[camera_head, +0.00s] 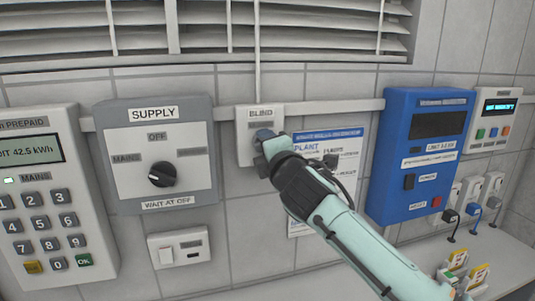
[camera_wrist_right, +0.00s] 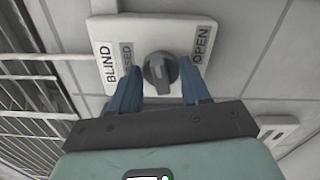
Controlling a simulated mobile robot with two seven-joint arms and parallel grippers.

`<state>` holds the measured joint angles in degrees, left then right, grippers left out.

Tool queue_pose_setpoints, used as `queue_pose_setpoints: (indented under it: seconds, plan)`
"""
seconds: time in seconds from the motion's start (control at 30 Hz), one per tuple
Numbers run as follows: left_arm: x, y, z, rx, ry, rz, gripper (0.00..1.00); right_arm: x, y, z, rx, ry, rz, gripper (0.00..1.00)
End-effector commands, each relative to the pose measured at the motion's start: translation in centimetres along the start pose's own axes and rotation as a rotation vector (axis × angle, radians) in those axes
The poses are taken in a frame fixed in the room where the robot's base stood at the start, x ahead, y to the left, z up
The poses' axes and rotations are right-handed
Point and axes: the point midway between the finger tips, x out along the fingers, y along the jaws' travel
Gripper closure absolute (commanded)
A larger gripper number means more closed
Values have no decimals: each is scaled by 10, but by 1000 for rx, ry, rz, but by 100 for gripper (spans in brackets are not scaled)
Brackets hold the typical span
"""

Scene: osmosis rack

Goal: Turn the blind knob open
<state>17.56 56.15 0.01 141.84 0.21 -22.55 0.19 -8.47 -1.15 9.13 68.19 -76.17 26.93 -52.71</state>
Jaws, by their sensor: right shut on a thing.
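The blind knob (camera_wrist_right: 160,72) is a round dark grey knob on the white BLIND panel (camera_head: 242,146), seen close up in the right wrist view. The word OPEN is to its right there, and a partly hidden label ending in "SED" is to its left. The knob's ridge runs roughly up and down the picture, between the labels. My right gripper (camera_wrist_right: 160,90) has its blue fingers on both sides of the knob and is shut on it. In the head view my right gripper (camera_head: 265,138) hides the knob. My left gripper is not in view.
The SUPPLY panel (camera_head: 124,186) with a black knob is left of the BLIND panel. A paper notice (camera_head: 345,160) and a blue unit (camera_head: 397,190) are to the right. Window slats (camera_head: 80,42) run above. Sockets with plugs and small packets are at lower right.

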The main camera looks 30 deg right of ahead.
Motion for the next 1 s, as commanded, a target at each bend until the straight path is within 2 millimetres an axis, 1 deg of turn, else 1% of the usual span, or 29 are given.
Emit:
queue_pose_setpoints:
  seconds: [0.1, 0.7, 1.0]
  plan:
    - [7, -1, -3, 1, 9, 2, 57, 0, -2, 0, 111, -1, 0, 84]
    - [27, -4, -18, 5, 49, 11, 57, 0, -4, -2, 673, 1, 0, 84]
    - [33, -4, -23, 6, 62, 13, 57, 0, -4, -2, 888, 0, 0, 84]
